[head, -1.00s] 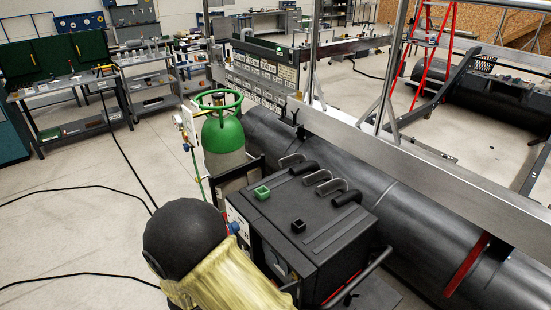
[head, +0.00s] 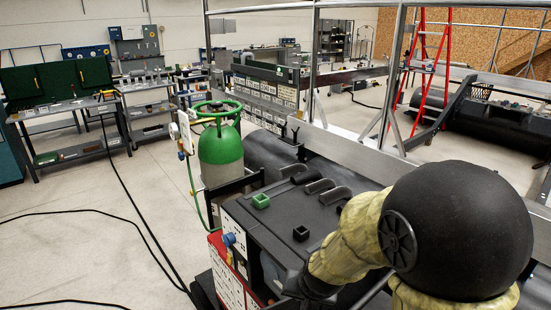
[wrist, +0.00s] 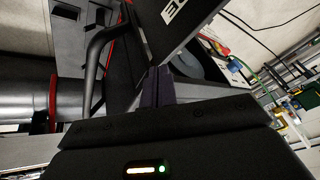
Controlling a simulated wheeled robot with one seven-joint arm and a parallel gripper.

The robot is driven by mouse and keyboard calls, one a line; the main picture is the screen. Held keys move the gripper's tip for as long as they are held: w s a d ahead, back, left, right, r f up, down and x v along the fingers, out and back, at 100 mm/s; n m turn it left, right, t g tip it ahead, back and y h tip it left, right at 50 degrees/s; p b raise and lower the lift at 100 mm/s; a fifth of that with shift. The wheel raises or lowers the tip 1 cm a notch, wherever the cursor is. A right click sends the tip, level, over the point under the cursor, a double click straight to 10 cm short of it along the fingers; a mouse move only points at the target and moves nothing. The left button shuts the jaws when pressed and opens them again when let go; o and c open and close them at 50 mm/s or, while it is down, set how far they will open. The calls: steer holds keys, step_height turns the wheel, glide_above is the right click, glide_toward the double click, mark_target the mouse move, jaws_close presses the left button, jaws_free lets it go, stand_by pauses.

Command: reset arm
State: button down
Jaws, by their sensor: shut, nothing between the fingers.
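My arm, with a round black joint (head: 460,230) and a yellowish sleeve (head: 345,240), reaches across the lower right of the head view, in front of the black machine cart. My gripper cannot be made out in the head view. In the wrist view, my gripper (wrist: 165,84) shows as two dark fingers close together beyond the black gripper body. It is shut and empty. The cart's black side and a bent black handle (wrist: 95,65) fill much of the wrist view, tilted. I cannot tell the exact gap between fingers and cart.
Cables cross the floor at left. A red ladder (head: 432,60) stands at the back.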

steer(key=s+d+f+n+g+h+b, duration=0.1)
steer(key=s+d+f+n+g+b, duration=0.1)
steer(key=s+d, duration=0.7)
steer(key=shift+f+b, duration=0.65)
steer(key=shift+b, duration=0.1)
steer(key=shift+s, duration=0.1)
stand_by(0.9)
